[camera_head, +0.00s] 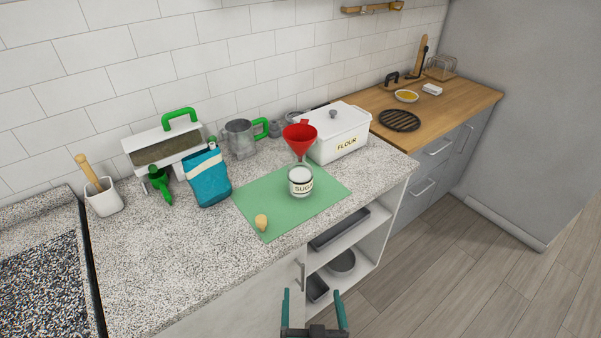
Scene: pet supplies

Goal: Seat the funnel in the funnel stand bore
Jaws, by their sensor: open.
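The red funnel (299,137) is upright, with its wide mouth up and its pale spout pointing down. My gripper (314,292) is at the bottom edge, in front of the counter and well away from the funnel. Its two teal fingers are spread apart with nothing between them.
A white FLOUR box (343,133) stands right behind the funnel. A blue bag (207,178), metal jug (240,139), green-handled box (160,147) and utensil pot (104,198) stand to the left. A small tan item (261,222) lies on the mat. The counter's front left (170,270) is clear.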

